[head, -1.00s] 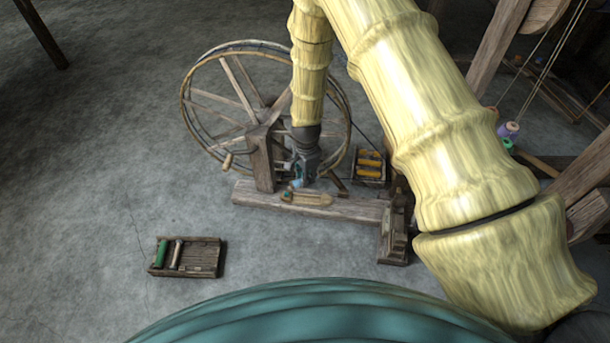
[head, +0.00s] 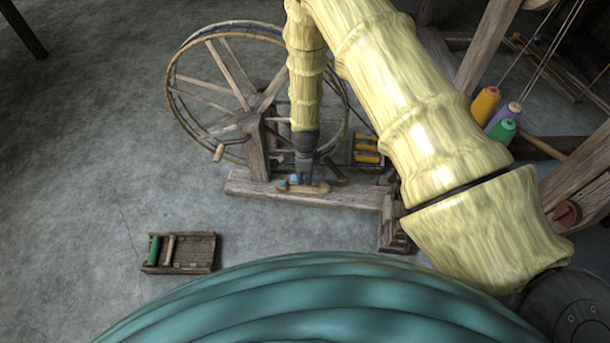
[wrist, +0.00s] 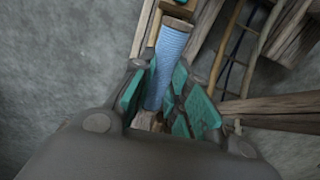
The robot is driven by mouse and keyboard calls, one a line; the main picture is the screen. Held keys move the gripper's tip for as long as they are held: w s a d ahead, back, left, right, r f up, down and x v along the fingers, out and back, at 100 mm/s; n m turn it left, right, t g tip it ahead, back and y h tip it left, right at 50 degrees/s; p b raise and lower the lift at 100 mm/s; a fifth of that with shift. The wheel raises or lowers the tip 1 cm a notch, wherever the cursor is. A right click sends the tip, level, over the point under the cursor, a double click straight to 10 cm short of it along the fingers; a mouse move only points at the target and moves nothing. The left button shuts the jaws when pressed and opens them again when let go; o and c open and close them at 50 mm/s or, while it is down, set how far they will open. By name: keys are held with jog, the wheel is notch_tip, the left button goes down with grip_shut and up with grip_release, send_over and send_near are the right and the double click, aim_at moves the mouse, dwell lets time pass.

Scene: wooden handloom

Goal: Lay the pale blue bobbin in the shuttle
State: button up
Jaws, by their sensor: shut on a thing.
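The pale blue bobbin (wrist: 172,52) is between the teal finger pads of my gripper (wrist: 161,88) in the wrist view. My gripper is shut on it, and a brown wooden end shows at its top. In the head view my gripper (head: 303,178) is low over the light wooden shuttle (head: 318,188), which lies on a thick wooden beam. A bit of the bobbin (head: 282,185) shows beside the gripper there. The gripper hides the middle of the shuttle, so I cannot tell whether the bobbin touches it.
A spinning wheel (head: 172,88) stands behind the beam (head: 245,188). A small crate with yellow bobbins (head: 367,149) is to the right. A wooden tray (head: 198,255) on the floor holds a green bobbin (head: 154,250) and a plain one (head: 169,250). Thread cones (head: 485,105) stand far right.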

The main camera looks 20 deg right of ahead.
aim_at(305, 189)
jog(key=shift+f+b, duration=0.65)
jog(key=shift+f, duration=1.75)
jog(key=o, duration=0.8)
notch_tip(305, 189, up, 12)
